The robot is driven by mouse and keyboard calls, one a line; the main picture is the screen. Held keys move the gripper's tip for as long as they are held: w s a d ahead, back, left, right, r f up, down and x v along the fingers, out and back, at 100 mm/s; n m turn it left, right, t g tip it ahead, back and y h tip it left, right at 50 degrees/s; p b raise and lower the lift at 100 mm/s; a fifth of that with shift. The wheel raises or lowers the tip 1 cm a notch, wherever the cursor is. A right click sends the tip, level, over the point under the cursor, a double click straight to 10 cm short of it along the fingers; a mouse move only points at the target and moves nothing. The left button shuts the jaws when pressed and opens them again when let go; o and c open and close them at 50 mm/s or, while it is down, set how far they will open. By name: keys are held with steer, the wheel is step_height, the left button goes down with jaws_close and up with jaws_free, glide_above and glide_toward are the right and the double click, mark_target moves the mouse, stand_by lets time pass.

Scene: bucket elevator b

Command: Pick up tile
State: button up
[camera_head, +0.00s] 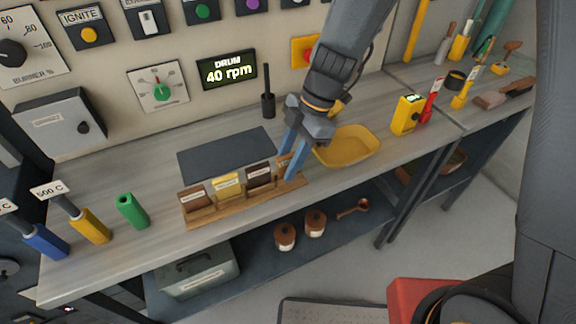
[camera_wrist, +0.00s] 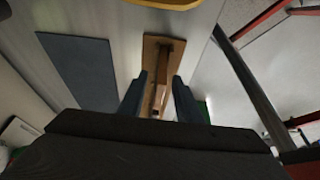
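A wooden rack (camera_head: 235,208) on the bench holds a row of small upright labelled tiles: a brown tile (camera_head: 193,197), a yellow tile (camera_head: 228,185), a dark brown tile (camera_head: 259,175) and another brown tile (camera_head: 283,160) at the right end. My gripper (camera_head: 290,170) points down at that right end, its blue fingers on either side of the end tile, which they partly hide. In the wrist view my gripper (camera_wrist: 161,88) shows its fingers apart over the rack (camera_wrist: 163,50), with a gap between them. Whether they touch the tile is unclear.
A dark mat (camera_head: 225,155) lies behind the rack. A yellow tray (camera_head: 348,147) stands close on the right. A green-handled piece (camera_head: 131,211) stands at the left, and a black upright tool (camera_head: 267,98) at the back. The bench front edge runs close before the rack.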

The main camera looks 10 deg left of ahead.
jaws_close()
steer(key=shift+r, duration=0.15)
steer(key=shift+r+b, duration=1.2)
steer(key=shift+r, duration=3.7)
